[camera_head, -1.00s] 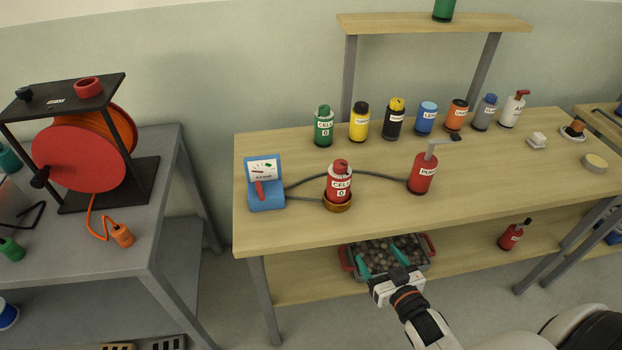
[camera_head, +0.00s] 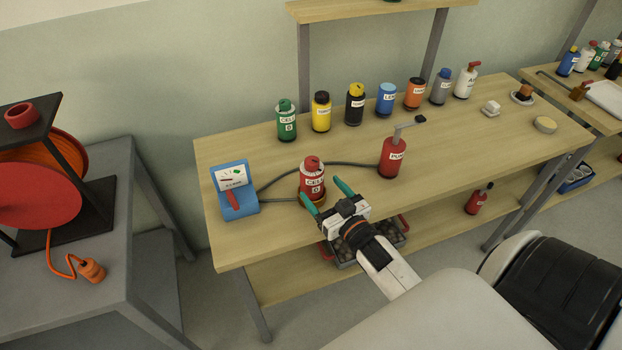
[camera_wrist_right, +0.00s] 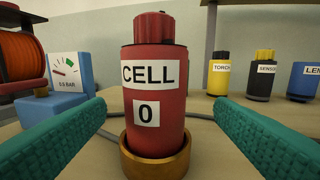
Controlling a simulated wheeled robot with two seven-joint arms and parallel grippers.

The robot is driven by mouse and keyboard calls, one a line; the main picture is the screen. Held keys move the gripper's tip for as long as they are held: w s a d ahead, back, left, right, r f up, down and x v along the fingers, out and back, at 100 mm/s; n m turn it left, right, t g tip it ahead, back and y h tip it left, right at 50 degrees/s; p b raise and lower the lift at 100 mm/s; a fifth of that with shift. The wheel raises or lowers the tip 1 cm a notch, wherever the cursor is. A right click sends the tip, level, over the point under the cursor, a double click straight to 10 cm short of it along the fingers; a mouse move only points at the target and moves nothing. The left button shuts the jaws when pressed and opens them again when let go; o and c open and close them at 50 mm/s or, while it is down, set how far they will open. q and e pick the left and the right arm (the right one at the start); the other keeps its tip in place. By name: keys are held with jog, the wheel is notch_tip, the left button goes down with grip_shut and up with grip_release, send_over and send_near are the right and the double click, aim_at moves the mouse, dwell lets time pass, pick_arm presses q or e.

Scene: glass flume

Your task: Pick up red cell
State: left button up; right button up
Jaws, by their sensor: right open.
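The red cell (camera_head: 312,183), labelled "CELL 0", stands upright near the table's front edge. In the right wrist view the red cell (camera_wrist_right: 152,95) sits in a round brass-coloured holder (camera_wrist_right: 155,158), with a dark red cap on top. My right gripper (camera_head: 325,196) is open, with its green fingertips at the cell. In the right wrist view one finger shows on each side of the cell, with visible gaps. The holder is mostly hidden in the head view. My left gripper is not in view.
A blue gauge (camera_head: 235,187) stands left of the cell, and a red pump (camera_head: 392,157) stands to its right, with dark hoses (camera_head: 345,164) between. A green cell (camera_head: 287,121) and several bottles line the back. A tray of stones (camera_head: 350,250) is on the lower shelf.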

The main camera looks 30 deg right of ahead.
jog(key=w, duration=0.2)
jog(key=w+p, duration=0.1)
jog(key=w, duration=0.1)
jog(key=w+f, duration=0.1)
jog(key=w, duration=0.2)
jog(key=shift+a, duration=0.1)
jog(key=shift+s, duration=0.1)
jog(key=shift+r, duration=0.1)
